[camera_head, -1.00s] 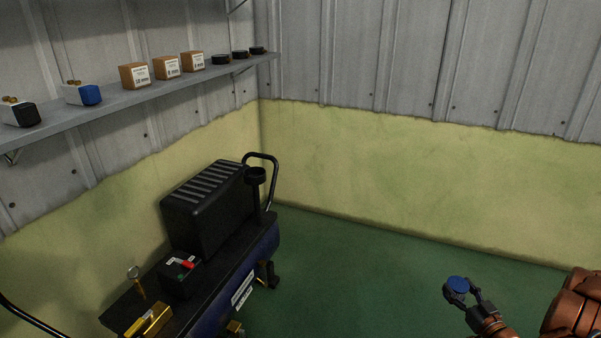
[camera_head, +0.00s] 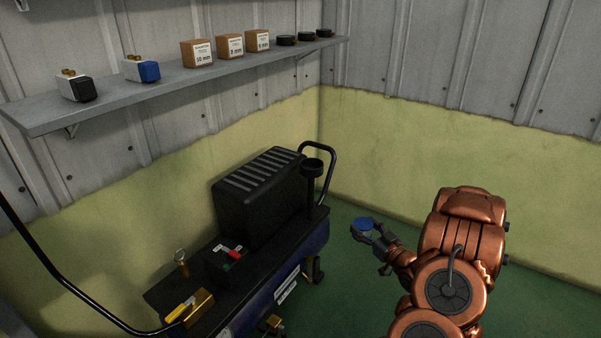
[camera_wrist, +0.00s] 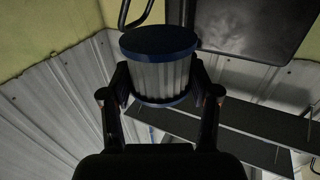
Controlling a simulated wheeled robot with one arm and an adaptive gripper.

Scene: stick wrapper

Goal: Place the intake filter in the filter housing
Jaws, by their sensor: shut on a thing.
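The intake filter is a short cylinder with blue end caps and a pale pleated side. My gripper (camera_head: 374,234) is shut on the intake filter (camera_head: 363,224) and holds it in the air to the right of the compressor. In the wrist view the filter (camera_wrist: 160,75) sits between the two fingers of my gripper (camera_wrist: 160,92). The filter housing appears to be the black round cup (camera_head: 312,165) on a post at the compressor's far end. The filter is apart from it, lower and to its right in the head view. The inside of the cup is hard to see.
The compressor has a black ribbed cover (camera_head: 258,195), a tall black handle (camera_head: 329,165) beside the cup, and a switch box (camera_head: 226,262). A wall shelf (camera_head: 180,88) holds boxes, black discs and two small blocks. Green floor (camera_head: 345,290) is clear right of the compressor.

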